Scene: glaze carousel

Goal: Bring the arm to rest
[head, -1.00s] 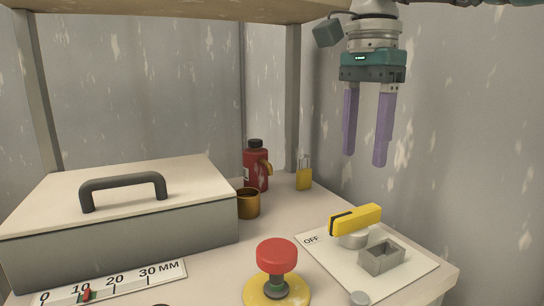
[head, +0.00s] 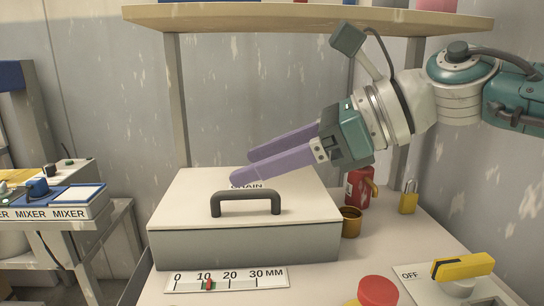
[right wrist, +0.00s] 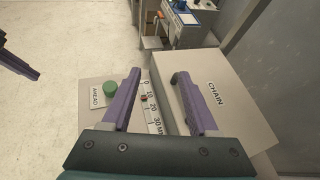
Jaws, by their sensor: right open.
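My right gripper (head: 241,168) is open and empty, its two purple fingers pointing left above the grey box marked CHAIN (head: 245,245) in the head view. Its fingers also show in the right wrist view (right wrist: 165,75), spread apart with nothing between them. The box has a pale lid and a dark handle (head: 246,197); a finger hides part of its label. A purple finger tip of another gripper, apparently my left one (right wrist: 35,74), shows at the left of the right wrist view. Its opening cannot be made out.
A millimetre scale (head: 240,278) lies before the box. A red mushroom button (head: 378,290), a yellow OFF switch handle (head: 462,267), a brown cup (head: 350,222), a red bottle (head: 358,188) and a padlock (head: 408,198) stand rightward. A shelf (head: 300,20) hangs above; a MIXER bench (head: 75,222) stands left.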

